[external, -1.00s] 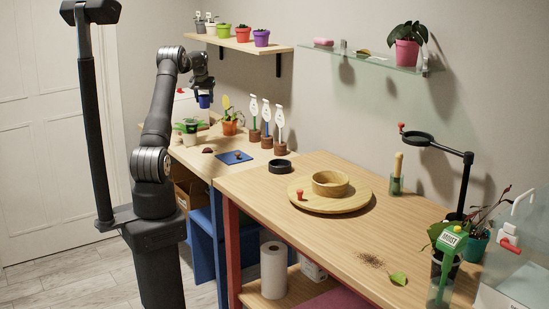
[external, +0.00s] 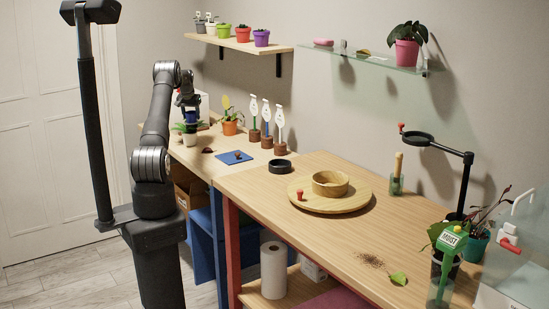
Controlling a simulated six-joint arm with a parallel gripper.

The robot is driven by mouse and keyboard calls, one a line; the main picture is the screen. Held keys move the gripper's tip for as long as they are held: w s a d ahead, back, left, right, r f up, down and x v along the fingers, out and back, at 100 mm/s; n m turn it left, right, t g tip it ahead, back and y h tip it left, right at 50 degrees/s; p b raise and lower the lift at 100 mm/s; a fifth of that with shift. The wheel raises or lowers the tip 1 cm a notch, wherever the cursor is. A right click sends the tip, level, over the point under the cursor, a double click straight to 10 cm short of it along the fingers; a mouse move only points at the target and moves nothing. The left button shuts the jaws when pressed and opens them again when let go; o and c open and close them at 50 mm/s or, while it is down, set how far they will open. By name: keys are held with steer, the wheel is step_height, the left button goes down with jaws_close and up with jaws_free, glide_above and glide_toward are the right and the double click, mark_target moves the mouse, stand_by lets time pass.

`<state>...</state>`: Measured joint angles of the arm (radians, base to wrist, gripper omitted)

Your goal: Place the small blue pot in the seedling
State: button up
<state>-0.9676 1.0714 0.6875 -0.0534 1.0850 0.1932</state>
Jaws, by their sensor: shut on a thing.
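The small blue pot (external: 191,117) is held in my gripper (external: 188,106), which is shut on it and points down at the far left end of the wooden counter. A leafy green plant in a white pot (external: 189,139) stands on the counter directly below. The blue pot overlaps this plant's leaves in the picture, and I cannot tell whether they touch. The fingertips are small and dark against the blue pot. No label marks which plant is the seedling.
An orange pot (external: 229,128) with a plant stands close to the right. Several white-topped markers (external: 266,122) on brown bases stand beyond it. A blue mat (external: 234,158) and a black ring dish (external: 280,166) lie nearer.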

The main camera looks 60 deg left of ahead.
steer(key=shift+f, duration=0.2)
steer(key=o, duration=1)
steer(key=shift+c, duration=0.2)
steer(key=shift+r, duration=0.1)
steer(key=v, duration=1.2)
